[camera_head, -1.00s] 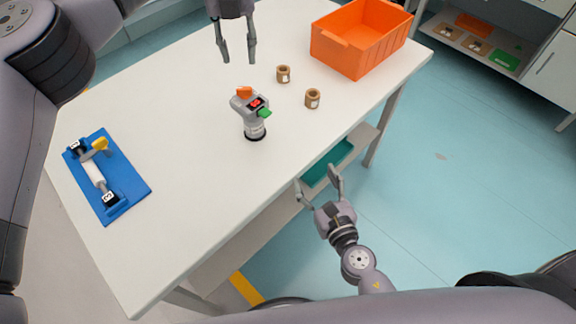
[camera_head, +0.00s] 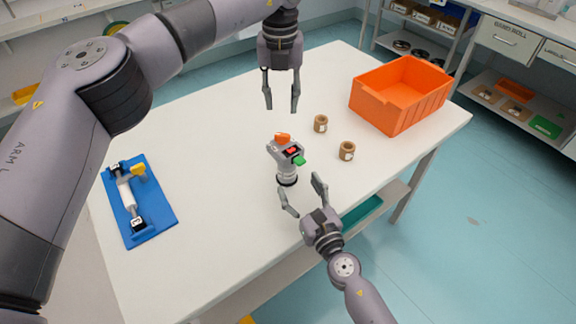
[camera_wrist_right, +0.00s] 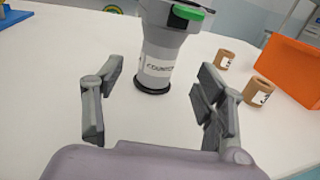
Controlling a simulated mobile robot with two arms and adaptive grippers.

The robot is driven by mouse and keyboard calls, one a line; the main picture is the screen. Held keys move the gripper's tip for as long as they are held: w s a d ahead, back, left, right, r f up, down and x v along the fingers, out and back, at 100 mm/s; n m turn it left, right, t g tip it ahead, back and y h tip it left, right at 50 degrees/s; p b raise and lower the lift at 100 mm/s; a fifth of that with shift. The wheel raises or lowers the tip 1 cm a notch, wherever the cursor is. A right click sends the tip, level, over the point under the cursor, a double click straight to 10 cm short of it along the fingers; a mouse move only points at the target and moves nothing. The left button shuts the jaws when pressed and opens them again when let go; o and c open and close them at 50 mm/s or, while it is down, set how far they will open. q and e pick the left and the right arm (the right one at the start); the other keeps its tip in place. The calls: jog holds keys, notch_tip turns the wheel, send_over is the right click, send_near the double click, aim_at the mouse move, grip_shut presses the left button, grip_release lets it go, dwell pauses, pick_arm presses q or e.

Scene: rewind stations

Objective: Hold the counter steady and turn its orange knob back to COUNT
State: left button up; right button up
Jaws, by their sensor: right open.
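The counter is a grey upright device (camera_head: 287,166) on the white table, with an orange knob (camera_head: 282,136) on top, a red display and a green button on its head. In the right wrist view its lower body (camera_wrist_right: 160,62) stands between and beyond my fingers, with a printed label and a dark base; the orange knob is out of that view. My right gripper (camera_head: 304,194) is open just in front of the counter and apart from it. My left gripper (camera_head: 281,108) is open and empty, pointing down behind and above the counter.
Two small brown jars (camera_head: 320,123) (camera_head: 347,150) stand right of the counter. An orange bin (camera_head: 400,95) is at the back right of the white table (camera_head: 215,215). A blue fixture (camera_head: 139,202) with a white cylinder and yellow part lies at the left.

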aim_at(291, 172)
jog(key=x, duration=0.8)
jog(key=shift+w+a, duration=0.1)
jog(key=shift+w, duration=0.25)
